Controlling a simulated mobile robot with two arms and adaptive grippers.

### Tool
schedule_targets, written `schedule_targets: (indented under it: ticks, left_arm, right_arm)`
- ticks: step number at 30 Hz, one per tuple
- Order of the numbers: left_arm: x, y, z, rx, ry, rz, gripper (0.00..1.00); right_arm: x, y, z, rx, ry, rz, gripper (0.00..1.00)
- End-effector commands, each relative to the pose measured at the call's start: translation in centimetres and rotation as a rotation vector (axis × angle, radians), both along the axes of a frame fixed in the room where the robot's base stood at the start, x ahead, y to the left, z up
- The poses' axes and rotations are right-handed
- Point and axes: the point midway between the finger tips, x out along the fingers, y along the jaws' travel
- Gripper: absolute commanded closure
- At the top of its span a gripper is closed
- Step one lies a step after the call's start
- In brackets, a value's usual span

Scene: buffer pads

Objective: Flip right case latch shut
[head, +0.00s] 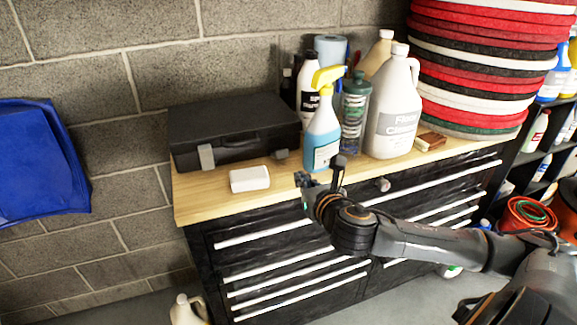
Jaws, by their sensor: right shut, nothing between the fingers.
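The black case (235,128) lies closed on the wooden top of the cabinet, at the back left. Its left latch (206,157) is a light grey tab on the front face. Its right latch (281,155) is a smaller, darker grey tab near the front right corner; I cannot tell for sure whether it is fastened. My right gripper (308,182) is shut and empty, to the right of and nearer than the right latch, apart from the case, by the worktop's front edge. My left gripper is not in view.
A white block (249,179) lies in front of the case. A blue spray bottle (322,135) with a yellow head stands close to the case's right end, with a green bottle (354,112) and a white jug (394,110) beyond. Red, black and white pads (480,70) are stacked at right.

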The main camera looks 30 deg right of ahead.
Motion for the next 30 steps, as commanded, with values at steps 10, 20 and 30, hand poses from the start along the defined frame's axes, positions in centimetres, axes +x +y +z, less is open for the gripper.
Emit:
schedule_targets:
  ticks: [10,20,30]
  left_arm:
    - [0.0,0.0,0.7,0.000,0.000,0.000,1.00]
    - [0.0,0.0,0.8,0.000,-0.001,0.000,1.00]
    - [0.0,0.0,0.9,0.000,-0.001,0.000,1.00]
  right_arm:
    - [6.0,-1.4,-1.4,0.005,-0.001,-0.001,1.00]
    - [8.3,-1.9,-2.1,0.000,0.001,0.001,1.00]
    - [8.3,-1.9,-2.1,0.001,0.002,0.001,1.00]
